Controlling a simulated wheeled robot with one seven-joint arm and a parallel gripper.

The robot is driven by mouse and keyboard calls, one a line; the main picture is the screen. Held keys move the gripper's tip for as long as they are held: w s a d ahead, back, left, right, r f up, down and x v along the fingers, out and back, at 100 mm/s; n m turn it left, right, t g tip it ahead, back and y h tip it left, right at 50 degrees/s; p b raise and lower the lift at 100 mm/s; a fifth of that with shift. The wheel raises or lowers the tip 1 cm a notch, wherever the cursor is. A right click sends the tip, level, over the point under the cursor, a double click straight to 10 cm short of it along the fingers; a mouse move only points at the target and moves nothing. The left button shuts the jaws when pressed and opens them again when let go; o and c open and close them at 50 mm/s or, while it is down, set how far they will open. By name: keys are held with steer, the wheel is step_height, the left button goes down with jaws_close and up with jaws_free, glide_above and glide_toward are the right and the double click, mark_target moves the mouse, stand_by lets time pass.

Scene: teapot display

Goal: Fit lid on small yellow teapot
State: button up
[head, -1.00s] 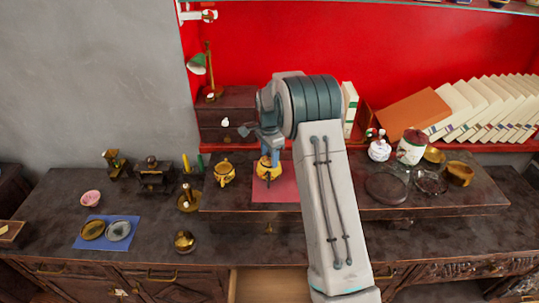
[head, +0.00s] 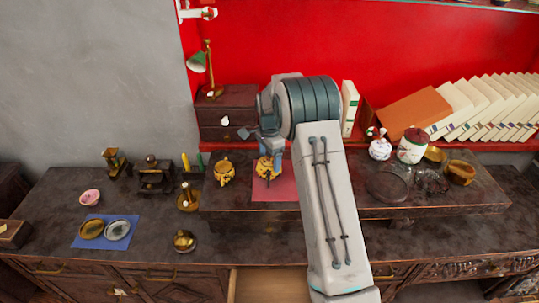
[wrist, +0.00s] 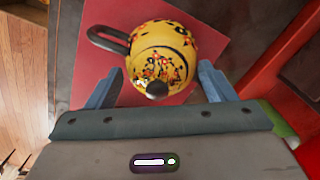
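A yellow patterned teapot (head: 267,170) stands on a red mat (head: 285,190) below my gripper (head: 267,153). In the wrist view the teapot (wrist: 185,35) has its dark handle at the upper left. A rounded patterned lid (wrist: 158,68) with a dark knob (wrist: 157,90) shows on its top; I cannot tell whether it is fully seated. My gripper (wrist: 160,72) is open, with one blue finger on each side of the lid and a gap to both. A second yellow teapot (head: 224,173) stands to the left, off the mat.
The raised dark board (head: 230,208) carries both teapots. A candlestick (head: 187,198) stands left of it, and a brass bell-like piece (head: 184,241) in front. Jars (head: 412,147) and glass dishes stand to the right. A small drawer chest (head: 225,115) is behind.

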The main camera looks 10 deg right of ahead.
step_height(320, 180, up, 14)
steer(key=b, duration=0.1)
steer(key=shift+b, duration=0.4)
steer(key=shift+w+r, duration=0.1)
steer(key=s+r+n+t, duration=0.1)
steer(key=s+r+n, duration=0.3)
steer(key=s, duration=0.5)
steer(key=s+r+n+t, duration=0.1)
steer(key=s+r+n, duration=0.25)
steer(key=s, duration=0.65)
steer(key=s+f+n, duration=0.2)
steer(key=s+n, duration=0.1)
steer(key=s, duration=0.6)
steer(key=s+f+n+t, duration=0.1)
steer(key=s+f+n, duration=0.2)
steer(key=s, duration=0.6)
steer(key=shift+s+n+t, duration=0.2)
steer(key=shift+n+t, duration=0.1)
steer(key=shift+n, duration=0.15)
